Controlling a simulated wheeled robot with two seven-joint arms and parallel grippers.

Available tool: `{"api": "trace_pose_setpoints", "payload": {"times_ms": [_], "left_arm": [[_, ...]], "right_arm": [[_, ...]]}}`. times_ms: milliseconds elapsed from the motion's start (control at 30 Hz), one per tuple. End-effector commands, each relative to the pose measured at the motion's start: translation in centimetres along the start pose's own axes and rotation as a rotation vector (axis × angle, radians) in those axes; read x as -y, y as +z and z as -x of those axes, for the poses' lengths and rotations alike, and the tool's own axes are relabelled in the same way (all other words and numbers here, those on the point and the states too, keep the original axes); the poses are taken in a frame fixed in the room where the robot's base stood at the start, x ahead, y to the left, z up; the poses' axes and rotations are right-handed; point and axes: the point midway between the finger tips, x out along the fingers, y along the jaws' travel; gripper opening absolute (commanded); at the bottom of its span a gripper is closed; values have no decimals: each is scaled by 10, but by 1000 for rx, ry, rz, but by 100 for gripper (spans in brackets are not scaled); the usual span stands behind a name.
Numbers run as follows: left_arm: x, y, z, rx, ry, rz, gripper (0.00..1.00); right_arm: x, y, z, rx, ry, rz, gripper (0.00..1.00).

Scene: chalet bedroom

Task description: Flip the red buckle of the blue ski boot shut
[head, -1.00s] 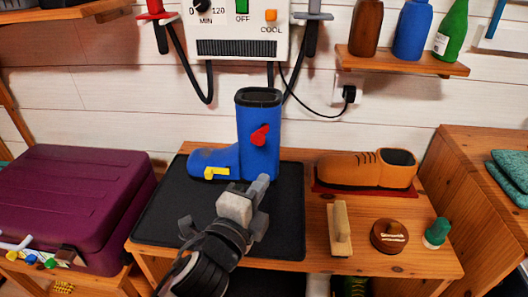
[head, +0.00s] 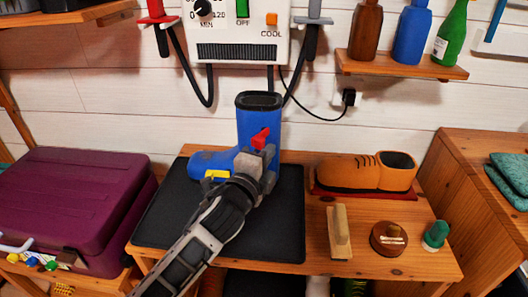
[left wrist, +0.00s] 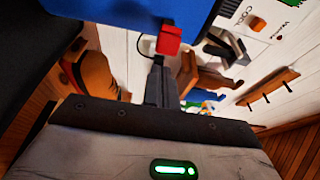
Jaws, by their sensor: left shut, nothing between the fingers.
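The blue ski boot (head: 258,117) stands upright on a black mat (head: 275,232), its toe pointing left. Its red buckle (head: 261,138) is on the shaft and sticks up at a slant. A yellow buckle (head: 217,175) sits low on the foot. My left gripper (head: 268,158) is shut and empty, in front of the shaft just below the red buckle. In the left wrist view the shut fingers (left wrist: 160,84) end just under the red buckle (left wrist: 171,38); I cannot tell whether they touch it. The gripper hides part of the boot's lower shaft. My right gripper is not in view.
A tan shoe (head: 365,172) on a red base, a brush (head: 340,232), a round tin (head: 389,238) and a green-topped item (head: 436,235) stand to the right on the wooden bench. A purple suitcase (head: 70,195) is at left. A dryer box (head: 240,35) hangs on the wall behind.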

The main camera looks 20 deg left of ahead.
Motion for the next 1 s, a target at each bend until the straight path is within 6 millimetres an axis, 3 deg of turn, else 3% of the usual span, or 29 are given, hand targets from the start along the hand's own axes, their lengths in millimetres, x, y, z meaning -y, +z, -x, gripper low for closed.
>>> {"api": "trace_pose_setpoints", "payload": {"times_ms": [1000], "left_arm": [[1,17,1,-76,0,-1,0]], "right_arm": [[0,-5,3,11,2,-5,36]]}}
